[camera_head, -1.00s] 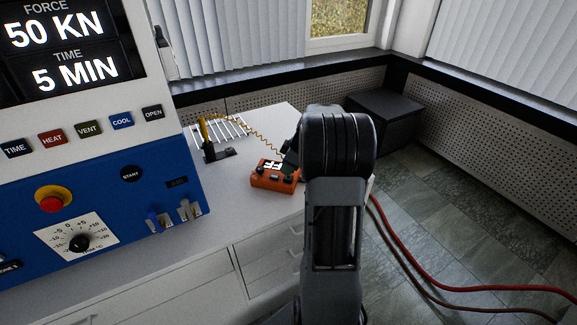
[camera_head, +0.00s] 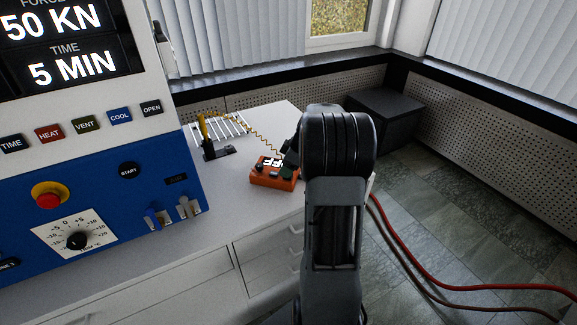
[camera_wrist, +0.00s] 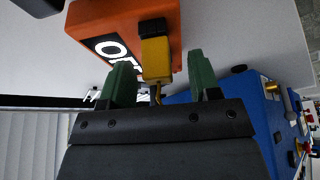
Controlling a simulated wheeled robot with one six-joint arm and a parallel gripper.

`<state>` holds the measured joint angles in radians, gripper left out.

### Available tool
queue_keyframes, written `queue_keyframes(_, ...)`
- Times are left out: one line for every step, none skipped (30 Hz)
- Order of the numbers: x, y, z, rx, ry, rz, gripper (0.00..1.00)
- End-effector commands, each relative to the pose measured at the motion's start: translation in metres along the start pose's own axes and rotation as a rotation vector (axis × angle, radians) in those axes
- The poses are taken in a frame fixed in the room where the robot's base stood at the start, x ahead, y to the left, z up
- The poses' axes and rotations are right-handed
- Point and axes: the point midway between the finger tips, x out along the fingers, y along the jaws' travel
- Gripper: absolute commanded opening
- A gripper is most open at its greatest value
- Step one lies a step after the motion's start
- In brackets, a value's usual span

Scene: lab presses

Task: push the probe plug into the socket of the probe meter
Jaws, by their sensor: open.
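The orange probe meter (camera_head: 274,182) sits on the white bench in the head view. Its display reads OFF in the wrist view (camera_wrist: 172,18). There, the yellow probe plug (camera_wrist: 157,62) stands at the meter's black socket (camera_wrist: 153,27), in line with it and touching or partly in it; I cannot tell how deep. A thin yellow cord trails from the plug. My gripper (camera_wrist: 161,72) is open, its green fingers on both sides of the plug with gaps showing. In the head view my arm hides most of the gripper and the plug.
A yellow-handled probe (camera_head: 203,128) stands in a dark holder behind the meter, with a coiled yellow cord. A white wire rack (camera_head: 230,127) lies behind it. The blue press (camera_head: 110,190) stands at left. Red hoses (camera_head: 430,278) lie on the floor at right.

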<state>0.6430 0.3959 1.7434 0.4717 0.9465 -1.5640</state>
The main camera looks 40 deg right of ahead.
Motion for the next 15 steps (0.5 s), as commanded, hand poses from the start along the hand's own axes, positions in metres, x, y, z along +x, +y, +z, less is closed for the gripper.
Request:
queue_keyframes(-0.003, 0.0, 0.0, 0.0, 0.0, 0.001, 0.57)
queue_keyframes(-0.005, 0.0, 0.0, 0.0, 0.001, 0.002, 0.57)
queue_keyframes(-0.009, 0.001, 0.0, 0.0, 0.001, 0.003, 0.57)
queue_keyframes(-0.012, 0.001, 0.0, 0.0, 0.001, 0.004, 0.57)
queue_keyframes(-0.016, 0.001, 0.0, 0.0, 0.001, 0.004, 0.57)
queue_keyframes(-0.023, 0.001, 0.0, 0.0, 0.002, 0.005, 0.57)
queue_keyframes(-0.029, 0.001, 0.0, 0.0, 0.002, 0.006, 0.57)
queue_keyframes(-0.035, 0.001, 0.0, 0.0, 0.002, 0.005, 0.57)
queue_keyframes(-0.044, 0.001, 0.0, 0.0, 0.002, 0.006, 0.57)
queue_keyframes(-0.05, 0.001, 0.0, -0.001, 0.001, 0.006, 0.57)
queue_keyframes(-0.057, 0.001, 0.0, -0.001, 0.001, 0.007, 0.57)
queue_keyframes(-0.065, 0.001, 0.0, 0.0, 0.001, 0.005, 0.57)
queue_keyframes(-0.071, 0.001, 0.0, 0.001, 0.001, 0.006, 0.57)
queue_keyframes(-0.078, 0.001, 0.0, 0.001, 0.001, 0.005, 0.57)
queue_keyframes(-0.085, 0.001, 0.0, 0.0, 0.001, 0.006, 0.57)
